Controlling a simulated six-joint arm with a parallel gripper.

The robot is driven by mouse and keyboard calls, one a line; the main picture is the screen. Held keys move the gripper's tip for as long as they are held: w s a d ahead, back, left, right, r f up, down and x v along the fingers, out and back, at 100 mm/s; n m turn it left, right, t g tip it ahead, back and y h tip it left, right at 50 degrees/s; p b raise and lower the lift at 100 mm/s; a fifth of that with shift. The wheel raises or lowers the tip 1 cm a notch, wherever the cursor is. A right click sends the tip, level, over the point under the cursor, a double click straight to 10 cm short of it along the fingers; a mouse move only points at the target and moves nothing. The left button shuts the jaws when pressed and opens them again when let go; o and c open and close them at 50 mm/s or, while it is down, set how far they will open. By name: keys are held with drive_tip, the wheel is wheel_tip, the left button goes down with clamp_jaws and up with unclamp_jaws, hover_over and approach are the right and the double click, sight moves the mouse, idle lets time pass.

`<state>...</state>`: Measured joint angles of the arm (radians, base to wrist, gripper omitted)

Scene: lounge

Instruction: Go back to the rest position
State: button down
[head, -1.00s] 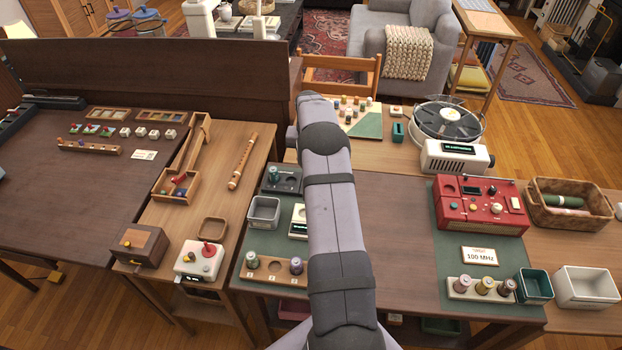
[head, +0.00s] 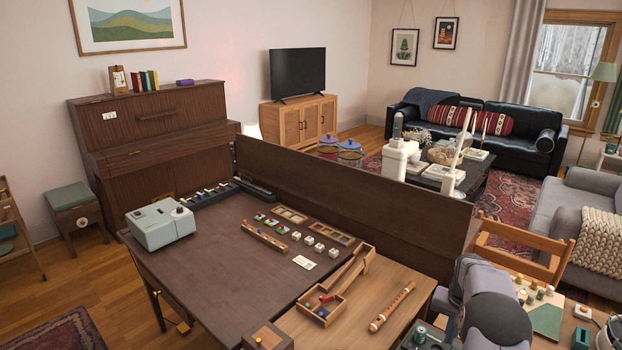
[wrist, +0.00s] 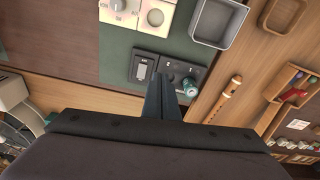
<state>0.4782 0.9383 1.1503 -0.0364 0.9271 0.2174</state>
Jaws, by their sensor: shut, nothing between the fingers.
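My gripper (wrist: 162,98) shows in the wrist view with its two dark fingers together and nothing held between them. It points over a dark grey panel (wrist: 146,63) with a teal-green spool (wrist: 190,87) beside the fingertips. I cannot tell how high above the panel the fingers are. In the head view my arm shows at the lower right, and the gripper itself is not visible there.
A wooden flute (wrist: 227,103) and a grey bin (wrist: 217,22) lie near the gripper. The dark table (head: 200,275) holds a pale blue machine (head: 160,224) and a wooden rack (head: 264,238). A high dark backboard (head: 350,195) stands behind the tables.

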drive_tip(key=s+a+r+n, duration=0.2)
drive_tip(key=s+a+r, duration=0.15)
drive_tip(key=a, duration=0.45)
drive_tip(key=s+a+r+n, duration=0.25)
drive_tip(key=s+a, duration=0.25)
drive_tip(key=a, duration=0.3)
drive_tip(key=s+a+n, duration=0.1)
drive_tip(key=s+a, duration=0.3)
drive_tip(key=s, duration=0.3)
drive_tip(key=s+a+n+g, duration=0.1)
drive_tip(key=s+a, duration=0.2)
drive_tip(key=s, duration=0.3)
drive_tip(key=s+a+n, duration=0.1)
drive_tip(key=s+a, duration=0.3)
drive_tip(key=s, duration=0.3)
wheel_tip(320, 180, down, 70)
drive_tip(key=b, duration=7)
drive_tip(key=shift+r+y, duration=0.15)
drive_tip(key=shift+y, duration=0.25)
